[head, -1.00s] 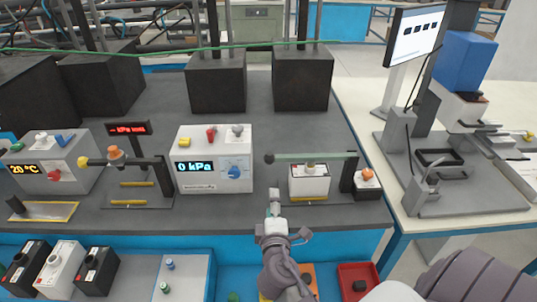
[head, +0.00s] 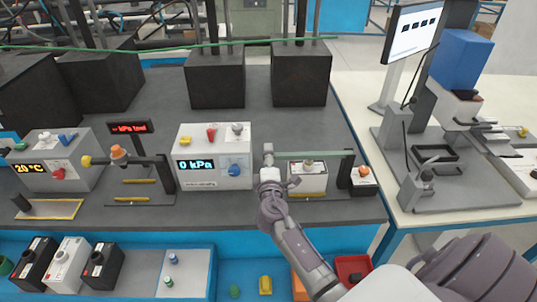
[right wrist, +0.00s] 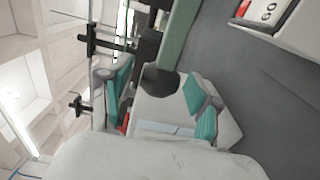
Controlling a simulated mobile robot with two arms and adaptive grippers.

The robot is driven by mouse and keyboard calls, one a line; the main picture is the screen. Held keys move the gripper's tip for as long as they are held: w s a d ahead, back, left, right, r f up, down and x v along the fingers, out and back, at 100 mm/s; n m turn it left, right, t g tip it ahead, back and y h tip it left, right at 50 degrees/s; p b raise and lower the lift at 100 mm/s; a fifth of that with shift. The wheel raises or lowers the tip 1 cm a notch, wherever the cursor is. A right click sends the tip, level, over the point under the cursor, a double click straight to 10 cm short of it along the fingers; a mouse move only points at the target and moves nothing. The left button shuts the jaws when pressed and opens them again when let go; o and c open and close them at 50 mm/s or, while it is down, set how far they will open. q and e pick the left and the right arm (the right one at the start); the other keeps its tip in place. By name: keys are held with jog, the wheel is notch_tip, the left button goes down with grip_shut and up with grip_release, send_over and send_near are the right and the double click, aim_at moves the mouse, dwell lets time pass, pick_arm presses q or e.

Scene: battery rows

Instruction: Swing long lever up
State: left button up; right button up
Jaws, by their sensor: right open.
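The long lever (head: 318,155) is a green bar lying about level, running left from a dark post (head: 346,170) at the right of the bench. Its dark end knob is hidden behind my right gripper (head: 268,158) in the head view. In the right wrist view the green lever (right wrist: 180,35) ends in the black knob (right wrist: 161,82). The knob appears between the teal-padded fingers of my right gripper (right wrist: 158,98), which is open; I cannot tell whether the pads touch it. A white battery (head: 309,180) stands under the lever. My left gripper is out of view.
A white gauge box (head: 214,180) reading 0 kPa stands just left of my gripper. An orange button (head: 364,170) sits right of the post. Dark blocks (head: 301,78) stand behind.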

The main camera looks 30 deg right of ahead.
jog(key=shift+w+d, duration=0.25)
jog(key=shift+w, duration=0.05)
grip_shut()
dwell(0.3)
